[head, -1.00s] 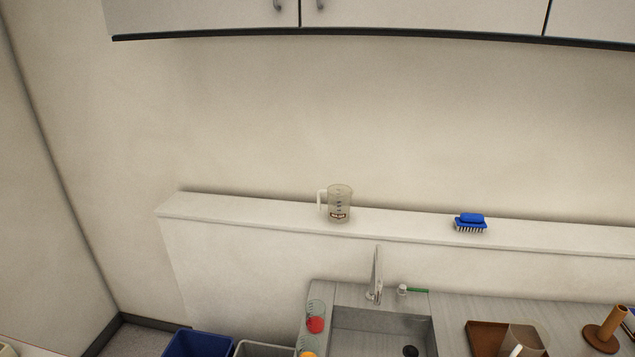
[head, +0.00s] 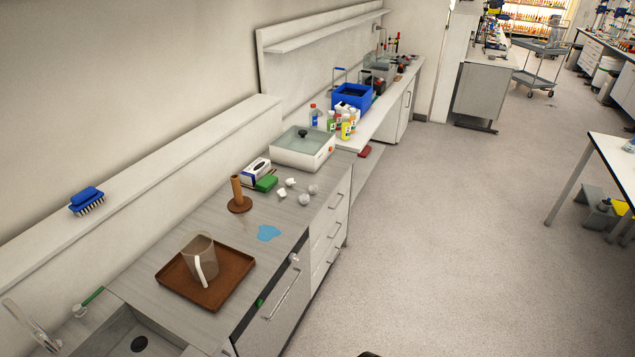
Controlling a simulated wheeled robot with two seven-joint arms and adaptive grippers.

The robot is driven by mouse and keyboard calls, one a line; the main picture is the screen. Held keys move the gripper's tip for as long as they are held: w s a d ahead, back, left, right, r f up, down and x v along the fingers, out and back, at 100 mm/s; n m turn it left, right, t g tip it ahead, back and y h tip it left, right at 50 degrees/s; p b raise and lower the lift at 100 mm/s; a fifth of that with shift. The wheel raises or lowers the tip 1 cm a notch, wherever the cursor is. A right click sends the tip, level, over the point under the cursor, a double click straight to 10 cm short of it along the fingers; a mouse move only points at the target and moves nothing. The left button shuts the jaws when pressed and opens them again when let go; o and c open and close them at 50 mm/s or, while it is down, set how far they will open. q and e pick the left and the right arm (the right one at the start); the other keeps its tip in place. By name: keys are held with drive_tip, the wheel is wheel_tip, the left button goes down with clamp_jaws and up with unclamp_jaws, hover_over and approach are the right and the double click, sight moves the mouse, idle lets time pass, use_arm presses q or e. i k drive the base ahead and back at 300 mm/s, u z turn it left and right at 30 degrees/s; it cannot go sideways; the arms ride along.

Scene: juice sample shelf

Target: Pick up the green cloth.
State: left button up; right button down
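Two green things show that could be the cloth, and I cannot tell which is it. A small green block-like piece (head: 266,183) lies on the grey counter beside a white and dark box (head: 256,170). A small green patch (head: 259,302) shows low at the counter's front, near a cabinet handle; most of it seems hidden. Neither of my grippers is in view.
A brown tray (head: 228,292) holds a clear jug (head: 200,258). A brown stand (head: 238,197), crumpled white pieces (head: 304,199) and a blue puddle-like patch (head: 268,233) share the counter. The sink (head: 115,333) is at bottom left. Open floor (head: 430,240) lies right.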

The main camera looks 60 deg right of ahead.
sight(268, 181)
drive_tip(key=z, duration=1.7)
